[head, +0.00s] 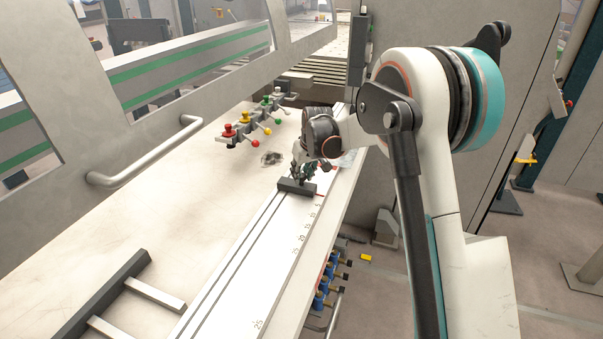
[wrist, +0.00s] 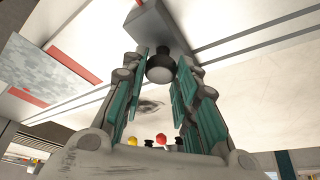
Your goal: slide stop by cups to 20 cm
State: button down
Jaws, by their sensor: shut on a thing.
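The stop is a dark grey block (head: 297,187) lying across the ruled rail (head: 262,240) on the table. In the wrist view the stop (wrist: 166,24) is a grey block with a black round knob (wrist: 160,68) on it. My gripper (head: 301,172) is over the stop in the head view. In the wrist view my gripper (wrist: 160,75) has its teal-padded fingers on both sides of the knob, shut on it. The rail's scale numbers run along its right side, too small to read surely near the stop. A red mark shows by the stop's right end.
Several valves with red, yellow and green knobs (head: 255,121) stand on the table behind. A dark bar frame (head: 105,293) lies at front left. Several blue cylinders (head: 321,297) hang below the table's right edge. The rail in front of the stop is clear.

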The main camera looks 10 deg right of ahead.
jog(key=s+a, duration=0.3)
jog(key=s, duration=0.2)
jog(key=s+a, duration=0.4)
jog(key=s, duration=0.2)
jog(key=s+a, duration=0.4)
jog(key=s, duration=0.1)
jog(key=shift+s, duration=0.3)
jog(key=c, duration=1.3)
grip_release()
jog(key=shift+a, duration=0.1)
jog(key=v, duration=1.2)
jog(key=shift+s, duration=0.1)
jog(key=s+d+t+b, duration=0.1)
jog(key=s+d, duration=0.2)
jog(key=s, duration=0.5)
jog(key=s+d+m+t+b, duration=0.1)
jog(key=s+d, duration=0.2)
jog(key=s, duration=0.5)
jog(key=s+d+m+h, duration=0.1)
jog(key=s+d, duration=0.3)
jog(key=s, duration=0.5)
jog(key=shift+f+t+b, duration=0.25)
jog(key=shift+t+b, duration=0.15)
